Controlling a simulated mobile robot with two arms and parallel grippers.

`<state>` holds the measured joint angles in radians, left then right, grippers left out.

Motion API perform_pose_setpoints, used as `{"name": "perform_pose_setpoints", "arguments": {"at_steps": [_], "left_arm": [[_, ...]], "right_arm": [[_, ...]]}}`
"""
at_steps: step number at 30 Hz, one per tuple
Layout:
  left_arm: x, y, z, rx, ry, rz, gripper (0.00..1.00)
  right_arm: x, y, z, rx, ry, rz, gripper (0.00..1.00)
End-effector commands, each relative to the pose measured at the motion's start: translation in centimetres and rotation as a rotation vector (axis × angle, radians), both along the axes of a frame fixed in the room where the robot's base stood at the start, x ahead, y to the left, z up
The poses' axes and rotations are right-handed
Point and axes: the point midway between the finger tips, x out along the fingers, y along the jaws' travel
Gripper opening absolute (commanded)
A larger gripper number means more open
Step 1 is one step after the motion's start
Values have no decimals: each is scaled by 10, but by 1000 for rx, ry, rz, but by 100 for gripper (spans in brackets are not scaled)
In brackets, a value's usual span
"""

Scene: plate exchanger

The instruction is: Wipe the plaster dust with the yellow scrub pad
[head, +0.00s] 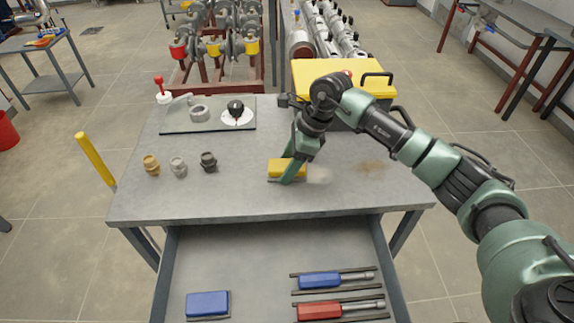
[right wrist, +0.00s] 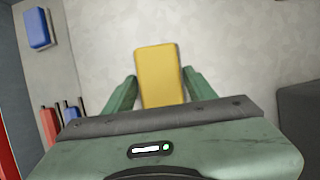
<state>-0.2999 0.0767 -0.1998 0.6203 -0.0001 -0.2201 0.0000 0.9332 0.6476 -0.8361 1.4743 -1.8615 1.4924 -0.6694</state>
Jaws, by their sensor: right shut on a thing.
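The yellow scrub pad (head: 281,167) rests on or just above the grey table top, with a grey layer under its yellow body. My right gripper (head: 292,171) is shut on it from above. In the right wrist view the yellow pad (right wrist: 160,72) sits between the two green fingers of my right gripper (right wrist: 160,90). A pale patch of plaster dust (head: 319,176) lies on the table just right of the pad. I cannot tell if the pad touches it. My left gripper is not in view.
A brownish smudge (head: 370,167) lies farther right on the table (head: 230,205). Several small fittings (head: 178,167) stand at left, behind them a mat (head: 176,122) with parts. A yellow-lidded box (head: 312,77) stands behind my arm. The open drawer (head: 255,270) holds a blue pad (head: 208,304) and tools.

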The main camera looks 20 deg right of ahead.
Motion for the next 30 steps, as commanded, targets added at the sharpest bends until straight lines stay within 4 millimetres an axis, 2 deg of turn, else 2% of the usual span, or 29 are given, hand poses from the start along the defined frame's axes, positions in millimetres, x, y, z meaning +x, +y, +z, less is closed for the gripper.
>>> {"name": "perform_pose_setpoints", "arguments": {"at_steps": [3, 21, 30], "left_arm": [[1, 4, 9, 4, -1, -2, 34], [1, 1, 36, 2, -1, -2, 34], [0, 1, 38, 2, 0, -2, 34]], "right_arm": [[1, -3, 23, 1, -6, -2, 23], [0, -14, 74, 0, -2, -11, 23], [0, -16, 80, 0, -2, -12, 23]]}}
